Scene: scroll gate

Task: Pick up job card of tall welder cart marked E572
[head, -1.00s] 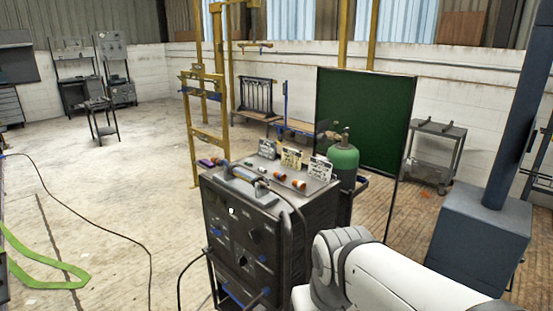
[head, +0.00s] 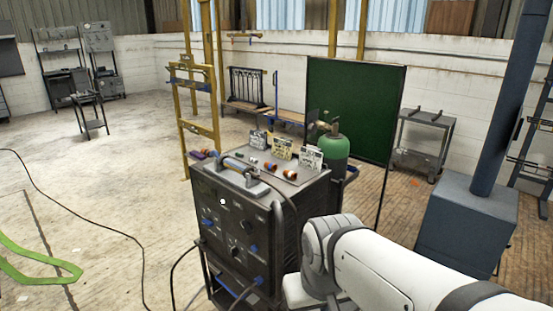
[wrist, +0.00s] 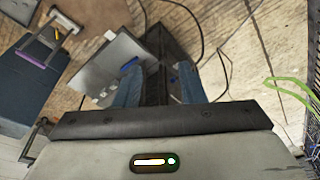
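The tall welder cart (head: 240,225) stands in the middle of the head view, a dark box with knobs on its front and a grey top. Three small upright cards stand in a row along the back of its top: a left card (head: 258,138), a middle yellowish card (head: 282,149) and a right card (head: 310,158). Their writing is too small to read, so I cannot tell which is E572. In the wrist view, my gripper (wrist: 160,80) is open, its two bluish fingers apart with nothing held.
Orange fittings (head: 290,175) and a handle (head: 245,175) are on the cart top. A green gas cylinder (head: 332,147) and green screen (head: 355,105) stand behind it. A blue-grey column base (head: 465,225) is at right. A cable (head: 90,227) crosses the open floor at left.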

